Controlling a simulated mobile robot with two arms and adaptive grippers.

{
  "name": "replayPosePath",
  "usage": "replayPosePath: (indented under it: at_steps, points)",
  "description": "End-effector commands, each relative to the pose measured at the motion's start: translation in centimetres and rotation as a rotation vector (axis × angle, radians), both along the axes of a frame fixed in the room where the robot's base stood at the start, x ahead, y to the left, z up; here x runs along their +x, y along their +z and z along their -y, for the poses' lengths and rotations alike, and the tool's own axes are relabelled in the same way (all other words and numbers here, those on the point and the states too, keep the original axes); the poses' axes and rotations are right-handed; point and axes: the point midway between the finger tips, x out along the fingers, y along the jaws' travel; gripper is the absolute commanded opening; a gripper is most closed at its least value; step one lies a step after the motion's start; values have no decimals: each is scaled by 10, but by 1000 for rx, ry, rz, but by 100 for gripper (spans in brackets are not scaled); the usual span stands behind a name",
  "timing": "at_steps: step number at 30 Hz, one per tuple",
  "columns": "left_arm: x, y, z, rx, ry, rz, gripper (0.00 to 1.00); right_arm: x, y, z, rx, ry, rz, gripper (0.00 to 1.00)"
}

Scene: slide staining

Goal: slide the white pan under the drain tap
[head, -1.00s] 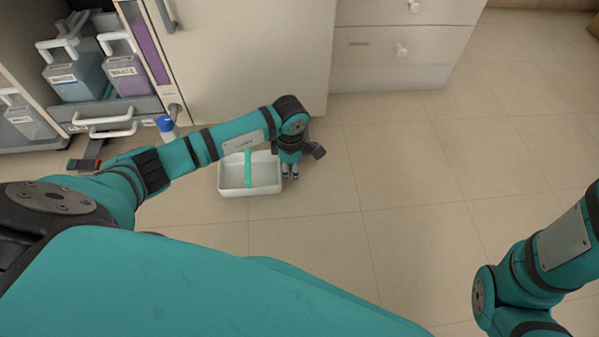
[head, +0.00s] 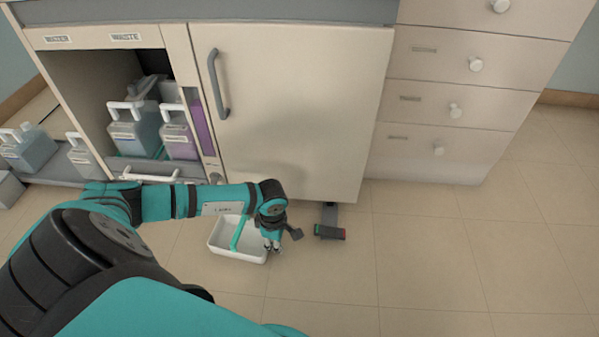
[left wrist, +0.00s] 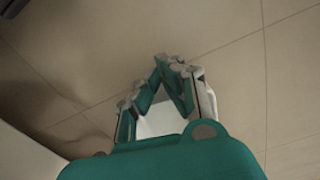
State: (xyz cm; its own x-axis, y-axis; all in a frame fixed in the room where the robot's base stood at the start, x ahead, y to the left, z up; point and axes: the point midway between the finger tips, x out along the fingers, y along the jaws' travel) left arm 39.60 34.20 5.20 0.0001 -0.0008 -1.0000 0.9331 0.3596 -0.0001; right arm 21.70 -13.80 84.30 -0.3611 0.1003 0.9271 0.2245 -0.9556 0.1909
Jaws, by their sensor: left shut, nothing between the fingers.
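The white pan (head: 222,247), a shallow rectangular tray with a teal bar across it, sits on the floor in front of the cabinet. My left gripper (head: 273,249) points down at the pan's right end, shut and empty. Whether it touches the pan is unclear. Its fingers (left wrist: 163,88) show in the left wrist view, with a pale surface between them that I cannot identify. A grey round fitting on the cabinet front (head: 215,178), probably the drain tap, is above and slightly left of the pan. My left arm passes close below it and hides parts. My right gripper is out of view.
The open cabinet bay holds jugs of bluish (head: 135,132) and purple liquid (head: 180,140) above a white-handled tray (head: 150,173). A closed cabinet door (head: 290,110) and drawers (head: 450,90) stand to the right.

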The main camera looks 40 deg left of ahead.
Motion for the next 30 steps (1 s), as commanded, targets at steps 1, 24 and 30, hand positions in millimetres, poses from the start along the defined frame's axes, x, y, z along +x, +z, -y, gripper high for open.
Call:
replayPosePath:
  at_steps: [1, 24, 30]
  points:
    - [-7, 3, -17, 8, 5, -5, 0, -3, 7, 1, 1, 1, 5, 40]
    - [-30, 0, -78, 1, 1, 0, 0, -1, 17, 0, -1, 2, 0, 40]
    - [-26, 0, -77, -1, 7, 0, 0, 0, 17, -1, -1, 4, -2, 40]
